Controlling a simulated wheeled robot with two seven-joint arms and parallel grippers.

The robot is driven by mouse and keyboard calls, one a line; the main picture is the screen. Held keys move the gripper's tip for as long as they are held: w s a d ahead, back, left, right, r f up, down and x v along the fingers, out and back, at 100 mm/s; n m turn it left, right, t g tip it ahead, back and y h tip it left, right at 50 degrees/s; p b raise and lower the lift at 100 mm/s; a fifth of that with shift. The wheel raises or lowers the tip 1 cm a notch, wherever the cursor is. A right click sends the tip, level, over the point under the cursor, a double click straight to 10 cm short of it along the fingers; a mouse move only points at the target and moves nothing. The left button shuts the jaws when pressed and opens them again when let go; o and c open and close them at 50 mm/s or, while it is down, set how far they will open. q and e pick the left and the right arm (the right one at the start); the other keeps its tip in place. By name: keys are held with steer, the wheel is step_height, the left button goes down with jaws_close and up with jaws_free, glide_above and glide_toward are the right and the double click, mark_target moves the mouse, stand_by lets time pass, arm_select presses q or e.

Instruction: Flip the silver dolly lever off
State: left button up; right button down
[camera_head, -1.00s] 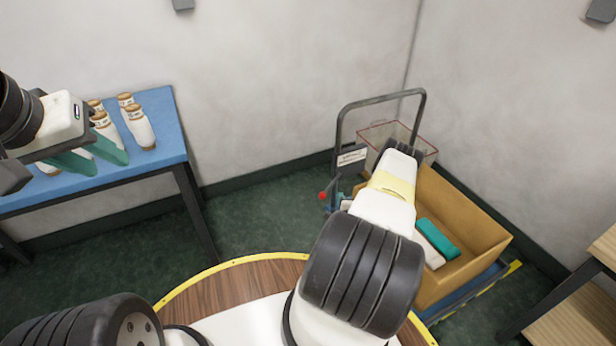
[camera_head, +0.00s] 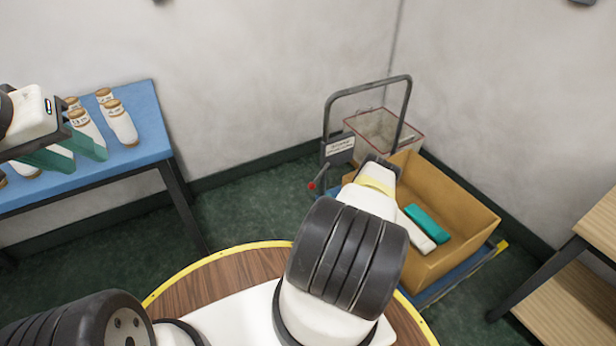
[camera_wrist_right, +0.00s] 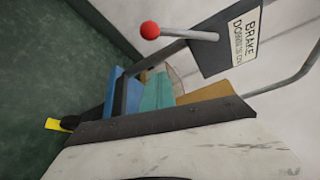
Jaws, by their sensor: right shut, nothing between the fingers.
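The silver dolly lever ends in a red ball knob (camera_head: 311,186) at the left of the dolly's upright. In the right wrist view the lever (camera_wrist_right: 178,32) runs from the dark brake plate (camera_wrist_right: 215,45) to the red knob. In the head view the knob sits low, below the brake plate (camera_head: 337,150). My right gripper (camera_head: 381,166) is mostly hidden behind its own arm in the head view. In the right wrist view its teal fingers (camera_wrist_right: 157,92) are together, empty, and apart from the lever. My left gripper (camera_head: 68,152) is open by the blue table.
Several capped bottles (camera_head: 120,123) stand on the blue table (camera_head: 148,110). A wooden shelf (camera_head: 580,290) is at right. Green floor lies clear between table and dolly.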

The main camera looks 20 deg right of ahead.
steer(key=x, duration=0.7)
steer(key=shift+w+a+r, duration=0.1)
steer(key=shift+a+r, duration=0.1)
steer(key=shift+a, duration=0.4)
steer(key=shift+a+r, duration=0.25)
steer(key=shift+a, duration=0.35)
steer(key=shift+w+a+r, duration=0.1)
steer(key=shift+a+r, duration=0.1)
steer(key=shift+a, duration=0.45)
steer(key=shift+a+r, duration=0.1)
steer(key=a+r+m+g+y, duration=0.2)
steer(key=a+r+m+y, duration=0.3)
steer(key=r+m, duration=0.2)
steer(key=shift+s+a+r, duration=0.2)
steer(key=shift+s+r, duration=0.05)
steer(key=shift+r, duration=0.65)
steer(key=shift+w+r, duration=0.1)
